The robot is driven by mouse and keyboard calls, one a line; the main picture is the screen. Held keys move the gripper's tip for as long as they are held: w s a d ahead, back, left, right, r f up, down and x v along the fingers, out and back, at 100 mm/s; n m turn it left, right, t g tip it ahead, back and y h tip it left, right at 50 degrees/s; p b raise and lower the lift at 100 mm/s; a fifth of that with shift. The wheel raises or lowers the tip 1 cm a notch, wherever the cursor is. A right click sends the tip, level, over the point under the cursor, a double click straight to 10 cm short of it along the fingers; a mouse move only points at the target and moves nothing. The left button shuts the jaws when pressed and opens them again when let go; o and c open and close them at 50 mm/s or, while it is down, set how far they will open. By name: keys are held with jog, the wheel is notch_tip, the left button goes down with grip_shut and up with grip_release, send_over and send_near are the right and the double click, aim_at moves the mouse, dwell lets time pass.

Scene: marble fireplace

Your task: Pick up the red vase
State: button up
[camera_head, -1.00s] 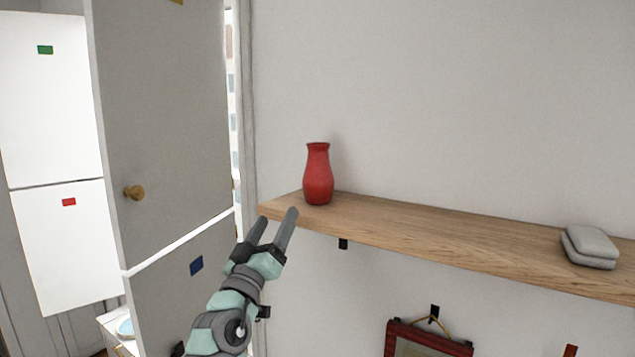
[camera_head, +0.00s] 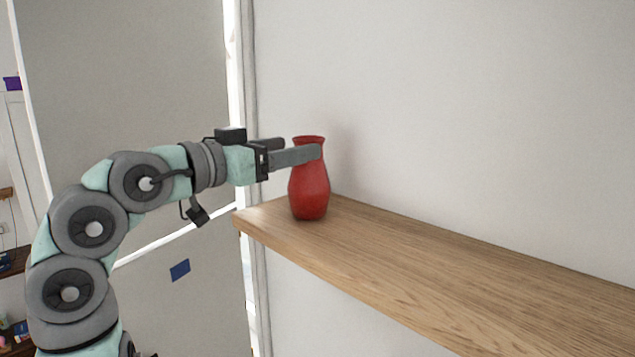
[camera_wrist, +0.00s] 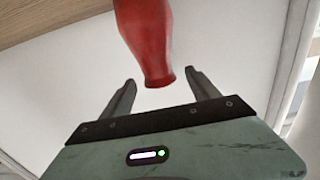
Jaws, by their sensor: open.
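The red vase (camera_head: 309,190) stands upright near the left end of the wooden shelf (camera_head: 400,245). My gripper (camera_head: 303,149) is level, with its fingers at the height of the vase's neck. The near finger passes in front of the neck and hides part of it. The far finger is partly hidden behind the near one and the vase. In the wrist view the vase (camera_wrist: 148,35) reaches down between the two spread fingers, with its rim near the palm. A gap shows on each side, and the gripper is open.
The shelf runs to the right along a plain wall (camera_head: 450,100), and its visible part right of the vase is bare. A grey door panel (camera_head: 120,80) with a blue square (camera_head: 180,270) stands at the left, behind my arm.

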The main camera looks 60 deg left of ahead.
aim_at(319, 139)
jog(key=x, duration=0.2)
jog(key=shift+w+a+r+p, duration=0.1)
jog(key=shift+w+p, duration=0.15)
jog(key=shift+p, duration=0.05)
jog(key=p+x, duration=0.1)
jog(key=x, duration=0.1)
jog(key=p+x, duration=0.1)
jog(key=x, duration=0.1)
jog(key=shift+w+f, duration=0.2)
jog(key=shift+w, duration=0.1)
jog(key=shift+w+f, duration=0.1)
jog(key=shift+w, duration=0.2)
grip_shut()
